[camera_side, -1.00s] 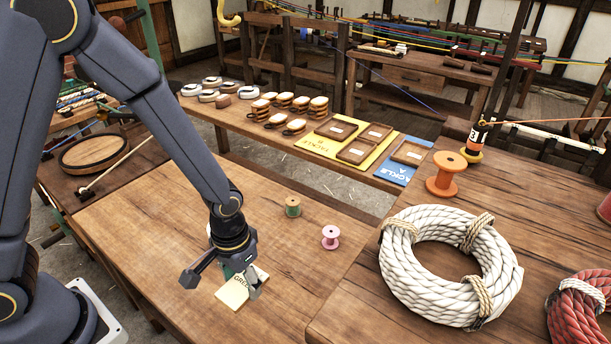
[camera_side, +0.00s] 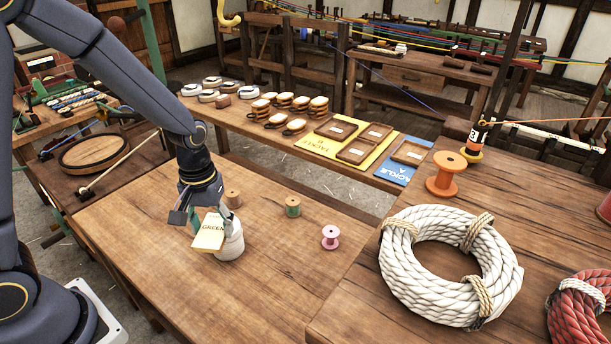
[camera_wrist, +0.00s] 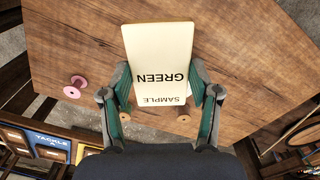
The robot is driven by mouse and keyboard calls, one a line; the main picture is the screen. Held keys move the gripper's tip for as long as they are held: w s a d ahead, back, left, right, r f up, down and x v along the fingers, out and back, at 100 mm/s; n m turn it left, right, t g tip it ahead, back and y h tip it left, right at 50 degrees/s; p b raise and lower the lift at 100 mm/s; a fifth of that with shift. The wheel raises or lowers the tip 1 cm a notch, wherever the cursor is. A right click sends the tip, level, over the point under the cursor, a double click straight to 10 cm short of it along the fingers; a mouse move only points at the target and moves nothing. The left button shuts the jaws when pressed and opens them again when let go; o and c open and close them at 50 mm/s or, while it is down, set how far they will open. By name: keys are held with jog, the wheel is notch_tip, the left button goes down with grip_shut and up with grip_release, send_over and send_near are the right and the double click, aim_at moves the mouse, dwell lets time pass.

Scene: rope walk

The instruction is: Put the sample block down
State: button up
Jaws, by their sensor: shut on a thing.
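The sample block (camera_side: 208,232) is a flat cream piece lettered "GREEN". In the wrist view the block (camera_wrist: 158,50) shows "GREEN" and "SAMPLE" upside down. My gripper (camera_wrist: 161,78) is shut on it, with one finger at each side edge. In the side view my gripper (camera_side: 194,212) points down at the left part of the wooden table (camera_side: 285,300). The block appears held above the tabletop, in front of a white jar (camera_side: 232,243). I cannot tell whether block and jar touch.
A tan spool (camera_side: 233,198), a green-wound spool (camera_side: 293,206) and a pink spool (camera_side: 330,237) stand on the table. A white rope coil (camera_side: 450,268) and an orange spool (camera_side: 446,174) sit on the right-hand table. The table's front middle is clear.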

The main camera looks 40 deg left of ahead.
jog(key=a+n, duration=0.2)
jog(key=a, duration=0.3)
jog(key=a+n, duration=0.2)
jog(key=a, duration=0.2)
jog(key=a+n, duration=0.2)
jog(key=a, duration=0.3)
jog(key=shift+w+a+n, duration=0.35)
jog(key=shift+n, duration=0.05)
jog(key=s+a+n, duration=0.4)
jog(key=a+n, duration=0.1)
jog(key=a, duration=0.6)
jog(key=w+a+f, duration=0.2)
jog(key=w+f, duration=0.1)
jog(key=f, duration=0.1)
jog(key=w+a+f, duration=0.3)
jog(key=w+f, duration=0.1)
jog(key=f, duration=0.1)
jog(key=w+a+f, duration=0.3)
jog(key=w+f, duration=0.1)
jog(key=f, duration=0.1)
jog(key=shift+f, duration=0.25)
jog(key=shift+w+a+f, duration=0.1)
jog(key=shift+f, duration=0.8)
jog(key=shift+w+a+f, duration=0.1)
jog(key=shift+f, duration=0.8)
